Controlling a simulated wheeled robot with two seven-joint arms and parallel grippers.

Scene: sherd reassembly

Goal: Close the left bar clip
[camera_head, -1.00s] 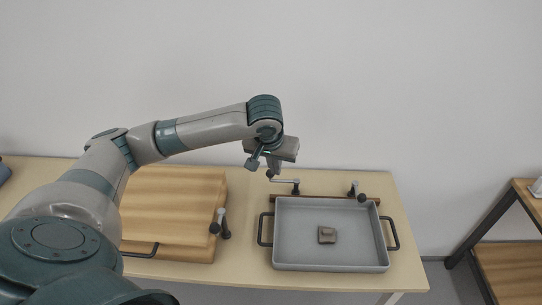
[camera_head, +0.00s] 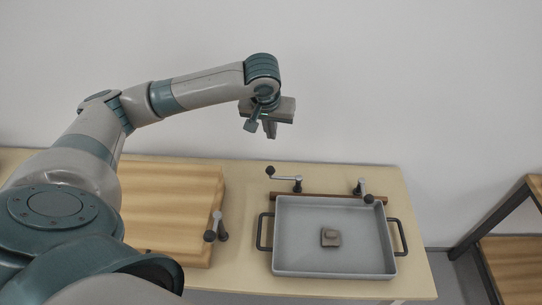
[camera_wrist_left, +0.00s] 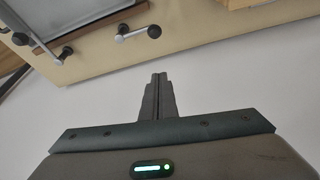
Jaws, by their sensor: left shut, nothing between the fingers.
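The left bar clip (camera_head: 284,178) stands at the back left of the grey tray, by the brown bar (camera_head: 327,196). Its lever points left, away from the tray, ending in a dark knob. In the left wrist view the same clip (camera_wrist_left: 138,32) shows at the top, beyond the fingertips and apart from them. My left gripper (camera_head: 270,134) is shut and empty, raised above and behind the clip; its closed fingers (camera_wrist_left: 158,78) point away from the wrist. My right gripper is out of view.
The grey tray (camera_head: 282,234) has dark side handles and holds a small brownish sherd (camera_head: 330,237). A wooden board (camera_head: 165,205) with another clip (camera_head: 216,228) lies to the left. A dark-framed shelf (camera_head: 510,250) stands at right. The table behind the clips is clear.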

